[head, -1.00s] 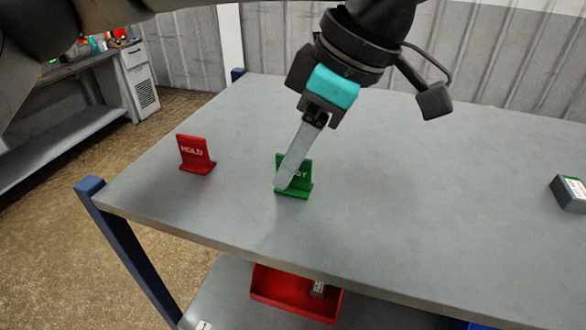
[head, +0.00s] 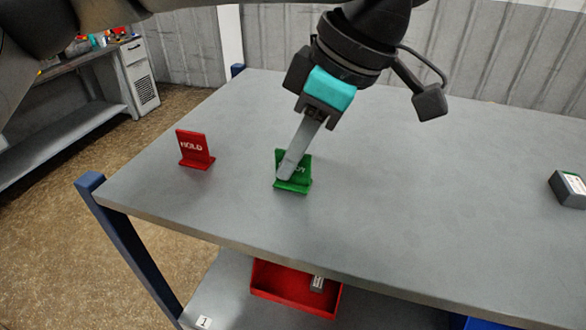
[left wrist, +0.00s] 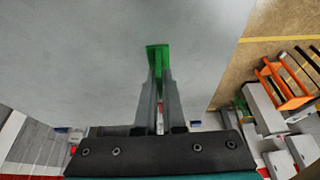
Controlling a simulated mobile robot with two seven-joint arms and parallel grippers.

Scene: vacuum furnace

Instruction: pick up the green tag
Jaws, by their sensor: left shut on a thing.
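The green tag (head: 292,186) stands upright on the grey table, its lettering partly hidden by my gripper. My left gripper (head: 287,172) reaches down to it from the upper right, with its fingers over the tag's upright plate. In the left wrist view the two fingers (left wrist: 159,80) are close together on the green tag (left wrist: 158,53), which shows between and beyond their tips. The left gripper is shut on the tag. I cannot tell whether the tag's foot is clear of the table. My right gripper is not in view.
A red tag marked HOLD (head: 194,149) stands to the left on the table (head: 420,200). A dark box-shaped device (head: 568,189) lies at the right edge. A red bin (head: 295,290) sits on the lower shelf. The table around the green tag is clear.

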